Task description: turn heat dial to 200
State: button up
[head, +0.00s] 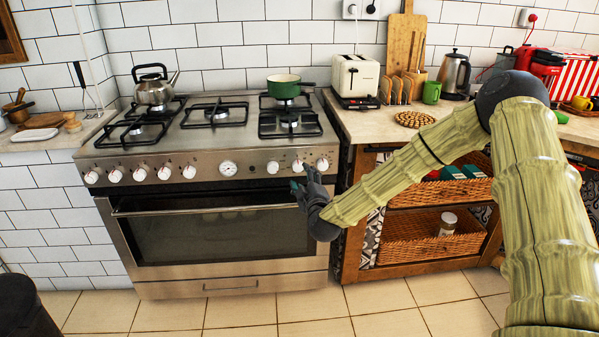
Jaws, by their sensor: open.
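A steel stove (205,200) has a row of round white knobs along its front panel. I cannot tell from their markings which one is the heat dial or where it points. A larger round dial (229,168) sits near the middle of the row. Three knobs are to its right: one (272,167), a second (297,165) and the rightmost (322,163). My gripper (301,179) is open in front of the panel, just below and close to the two rightmost knobs. I cannot tell whether it touches either. Its fingers hold nothing visible.
The oven door handle (205,211) runs below the knobs, with its right end near my gripper. A kettle (154,88) and a green pot (284,86) stand on the hob. A wooden counter (372,125) with wicker baskets (425,240) below is to the right.

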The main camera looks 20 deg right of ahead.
aim_at(299, 168)
jog(key=shift+w+d, duration=0.15)
jog(key=shift+w, duration=1.4)
jog(key=shift+w+d, duration=0.1)
jog(key=shift+w, duration=1.45)
jog(key=c, duration=1)
